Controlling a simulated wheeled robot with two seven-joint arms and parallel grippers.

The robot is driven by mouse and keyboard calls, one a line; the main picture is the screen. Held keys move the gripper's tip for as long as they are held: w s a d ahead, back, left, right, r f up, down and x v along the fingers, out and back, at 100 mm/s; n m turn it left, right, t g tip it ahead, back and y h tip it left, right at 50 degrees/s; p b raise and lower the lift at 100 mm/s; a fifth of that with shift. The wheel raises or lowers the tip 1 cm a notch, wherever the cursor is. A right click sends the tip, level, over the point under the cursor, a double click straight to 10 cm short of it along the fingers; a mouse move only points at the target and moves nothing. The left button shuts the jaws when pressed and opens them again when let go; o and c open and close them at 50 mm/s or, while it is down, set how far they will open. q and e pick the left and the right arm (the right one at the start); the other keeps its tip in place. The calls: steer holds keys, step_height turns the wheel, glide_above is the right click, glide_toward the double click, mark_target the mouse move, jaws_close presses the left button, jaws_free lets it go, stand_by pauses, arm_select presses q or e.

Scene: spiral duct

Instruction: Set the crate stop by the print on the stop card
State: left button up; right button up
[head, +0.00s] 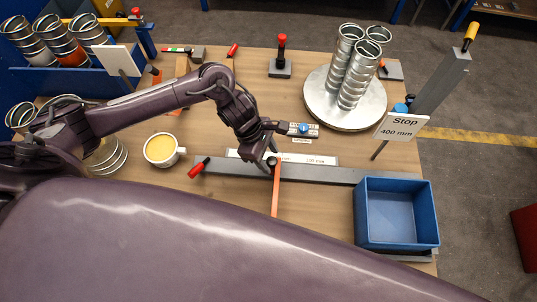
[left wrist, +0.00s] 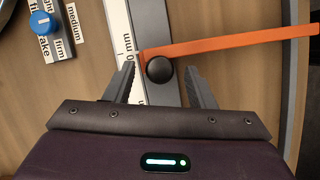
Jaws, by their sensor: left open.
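The stop card (head: 401,128) stands at the right of the table and reads "Stop 400 mm". The crate stop, an orange bar (head: 276,190) with a black knob (head: 272,161), sits across the grey rail (head: 330,175). Beside the rail lies a white scale (head: 300,158) with a print that looks like 300 mm. My left gripper (head: 272,155) is over the knob. In the left wrist view the jaws (left wrist: 160,88) are open, one on each side of the black knob (left wrist: 159,70), and the orange bar (left wrist: 230,47) runs off to the right. My right gripper is not in view.
A blue crate (head: 396,243) stands at the rail's right end. Spiral ducts (head: 357,75) stand on a round plate (head: 318,100) at the back. A cup (head: 162,150) and a red-handled lever (head: 199,168) are left of the gripper. A blue knob (left wrist: 42,22) with labels is nearby.

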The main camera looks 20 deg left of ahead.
arm_select(q)
steer(key=b+v, duration=0.1)
steer(key=v, duration=0.6)
steer(key=shift+r, duration=0.3)
steer(key=shift+s+a+f, duration=0.1)
steer(key=shift+s+a, duration=0.05)
